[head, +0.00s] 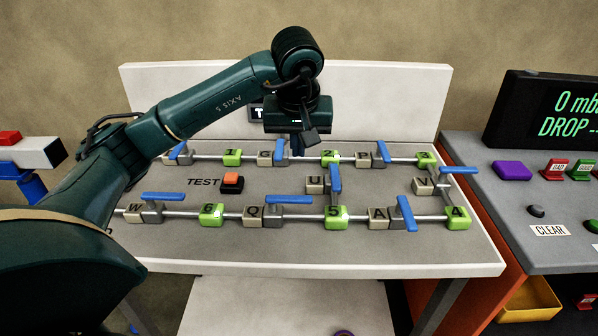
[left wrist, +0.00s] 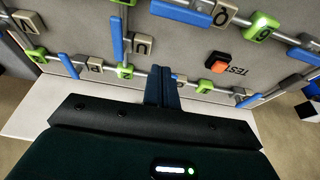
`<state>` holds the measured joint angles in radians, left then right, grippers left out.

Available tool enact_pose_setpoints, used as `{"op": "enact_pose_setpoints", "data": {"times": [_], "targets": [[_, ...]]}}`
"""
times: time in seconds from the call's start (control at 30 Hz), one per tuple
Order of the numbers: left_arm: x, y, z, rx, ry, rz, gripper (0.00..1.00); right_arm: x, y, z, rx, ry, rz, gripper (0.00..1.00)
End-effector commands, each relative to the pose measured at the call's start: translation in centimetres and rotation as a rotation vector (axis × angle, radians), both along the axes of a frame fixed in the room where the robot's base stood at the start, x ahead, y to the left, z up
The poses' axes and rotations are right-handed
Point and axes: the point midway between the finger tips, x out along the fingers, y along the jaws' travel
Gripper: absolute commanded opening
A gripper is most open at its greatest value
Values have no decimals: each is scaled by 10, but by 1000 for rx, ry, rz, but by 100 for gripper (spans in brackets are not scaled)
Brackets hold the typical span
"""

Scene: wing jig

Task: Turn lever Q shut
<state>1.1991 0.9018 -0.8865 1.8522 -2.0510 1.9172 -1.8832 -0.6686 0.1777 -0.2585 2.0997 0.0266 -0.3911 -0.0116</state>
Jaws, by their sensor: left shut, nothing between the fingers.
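Lever Q is a blue handle (head: 288,200) on a grey valve body, beside the beige block marked Q (head: 252,216) on the front pipe. The handle lies roughly along the pipe, pointing right. In the left wrist view the Q block (left wrist: 222,14) and its handle (left wrist: 180,12) are at the top edge. My left gripper (head: 297,148) is shut and empty, pointing down over the back pipe near lever G (head: 280,152), behind and apart from lever Q. Its fingers (left wrist: 160,78) hide part of the back pipe in the left wrist view. My right gripper is not in view.
Other blue levers stand close by: U (head: 335,180), W (head: 163,196) and A (head: 406,212). Green block 5 (head: 337,217) is right of lever Q, green block 6 (head: 211,215) left. An orange TEST button (head: 232,181) sits behind Q. A console (head: 555,235) stands at right.

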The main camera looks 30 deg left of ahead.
Motion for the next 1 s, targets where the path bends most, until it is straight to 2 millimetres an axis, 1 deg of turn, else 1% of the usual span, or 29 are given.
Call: {"op": "enact_pose_setpoints", "data": {"times": [0.17, 0.5, 0.53, 0.57, 0.73, 0.83, 1.0], "targets": [[5, 5, -24, 1, 8, 2, 0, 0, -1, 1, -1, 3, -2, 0], [26, 17, -92, -1, 7, 1, 0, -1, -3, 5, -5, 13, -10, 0], [25, 16, -94, 1, 5, 0, 0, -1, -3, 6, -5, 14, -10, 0], [19, 12, -90, 0, 3, -5, 0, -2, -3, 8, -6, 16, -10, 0], [0, 0, -90, 0, 2, -3, 0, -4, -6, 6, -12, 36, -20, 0], [-5, -3, -91, 0, 1, -1, 0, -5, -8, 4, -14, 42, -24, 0], [-7, -4, -91, 0, 0, 0, 0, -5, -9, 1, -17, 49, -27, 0]]}}
